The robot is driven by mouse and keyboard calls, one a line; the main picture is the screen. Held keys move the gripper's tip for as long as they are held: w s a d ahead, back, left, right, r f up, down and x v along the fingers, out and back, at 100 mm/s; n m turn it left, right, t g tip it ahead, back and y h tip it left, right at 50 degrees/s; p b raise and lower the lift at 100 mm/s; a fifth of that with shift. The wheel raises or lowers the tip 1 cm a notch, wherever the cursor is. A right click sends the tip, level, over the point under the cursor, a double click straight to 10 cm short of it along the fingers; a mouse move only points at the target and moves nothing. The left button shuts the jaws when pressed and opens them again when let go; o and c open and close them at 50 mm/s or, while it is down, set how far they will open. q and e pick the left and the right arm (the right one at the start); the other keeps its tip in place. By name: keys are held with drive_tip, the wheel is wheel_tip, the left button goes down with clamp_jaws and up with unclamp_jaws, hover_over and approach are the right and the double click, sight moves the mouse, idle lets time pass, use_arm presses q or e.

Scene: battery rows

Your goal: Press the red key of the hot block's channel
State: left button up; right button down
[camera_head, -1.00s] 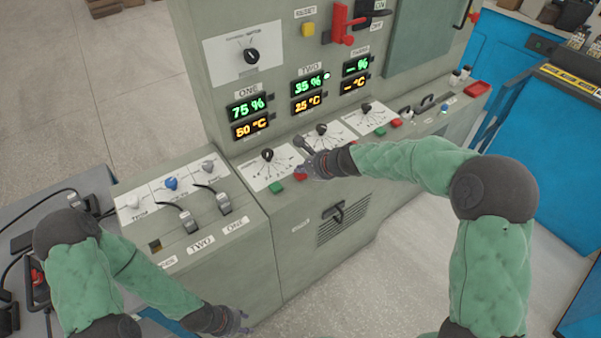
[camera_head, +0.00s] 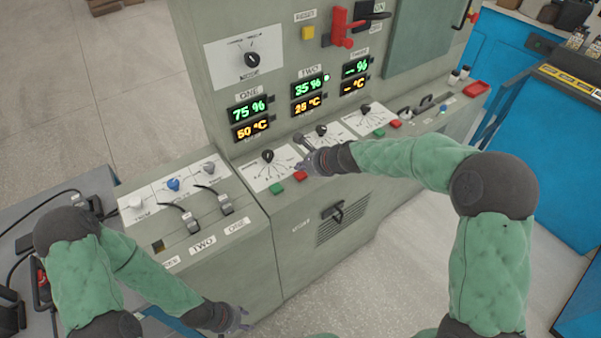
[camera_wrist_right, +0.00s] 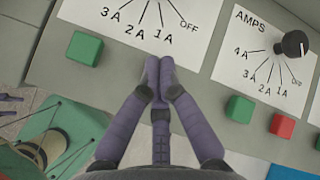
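The display for ONE (camera_head: 249,119) reads 75 % and 50 °C; TWO (camera_head: 308,95) reads 35 % and 25 °C; the third (camera_head: 355,77) shows dashes. Below ONE, the front panel has a green key (camera_head: 276,188) and a red key (camera_head: 300,176). My right gripper (camera_head: 305,162) is just above that red key; contact cannot be told. In the right wrist view its fingertips (camera_wrist_right: 160,66) are together and empty, right of a green key (camera_wrist_right: 84,48); a red key beside it is hidden. My left gripper (camera_head: 240,320) hangs low by the console, its fingers unclear.
Another panel in the wrist view has a dial (camera_wrist_right: 294,44), a green key (camera_wrist_right: 240,108) and a red key (camera_wrist_right: 283,126). A side console (camera_head: 200,225) with levers and knobs stands left. A red lever (camera_head: 342,25) is high on the cabinet.

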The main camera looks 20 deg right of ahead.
sight(302, 176)
drive_tip(key=shift+r+p, duration=2.1)
drive_tip(key=shift+r, duration=0.3)
drive_tip(key=shift+f, duration=0.1)
